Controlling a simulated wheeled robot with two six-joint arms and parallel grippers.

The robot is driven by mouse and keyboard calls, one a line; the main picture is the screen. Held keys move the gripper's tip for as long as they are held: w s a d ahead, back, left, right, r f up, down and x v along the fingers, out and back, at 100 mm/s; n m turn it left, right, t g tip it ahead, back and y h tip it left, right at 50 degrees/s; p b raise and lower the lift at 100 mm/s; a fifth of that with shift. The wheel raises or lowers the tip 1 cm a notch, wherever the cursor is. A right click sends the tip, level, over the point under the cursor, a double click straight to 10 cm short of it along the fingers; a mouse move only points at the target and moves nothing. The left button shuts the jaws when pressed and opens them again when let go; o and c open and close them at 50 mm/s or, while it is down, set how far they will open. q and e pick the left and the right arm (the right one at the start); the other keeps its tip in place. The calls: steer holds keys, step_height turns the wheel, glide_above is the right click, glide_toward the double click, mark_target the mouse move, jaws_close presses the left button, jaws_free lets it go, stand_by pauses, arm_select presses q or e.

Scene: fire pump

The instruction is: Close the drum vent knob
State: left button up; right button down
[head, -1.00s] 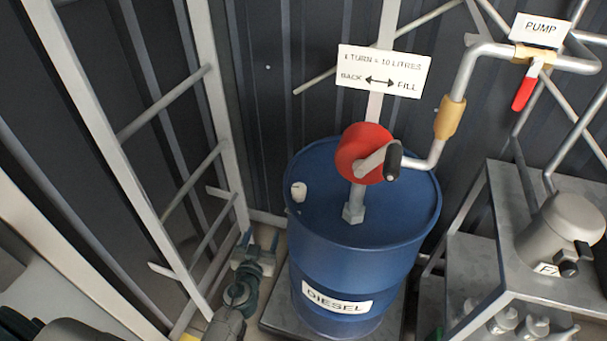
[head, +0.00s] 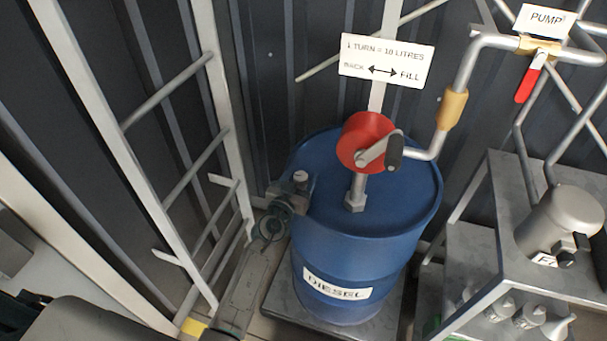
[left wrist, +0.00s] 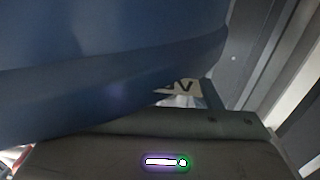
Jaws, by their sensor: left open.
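The blue diesel drum (head: 340,245) stands upright in the middle of the head view. Its small white vent knob (head: 300,177) is at the left of the drum top. My left gripper (head: 297,186) is open at the drum's left rim, with its fingers at the knob. I cannot tell whether they touch it, and the gripper partly hides the knob's base. The left wrist view shows the blue drum side (left wrist: 100,60) very close; the knob does not show there. My right gripper is not in view.
A red hand pump (head: 362,140) with a crank stands on the drum top, right of the knob. A pale ladder-like frame (head: 215,90) rises at the left. A grey metal stand (head: 500,200) with a fuel filter (head: 565,220) is at the right.

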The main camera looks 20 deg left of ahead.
arm_select(q)
steer(key=shift+w+d, duration=0.1)
steer(key=shift+w, duration=0.9)
steer(key=c, duration=1)
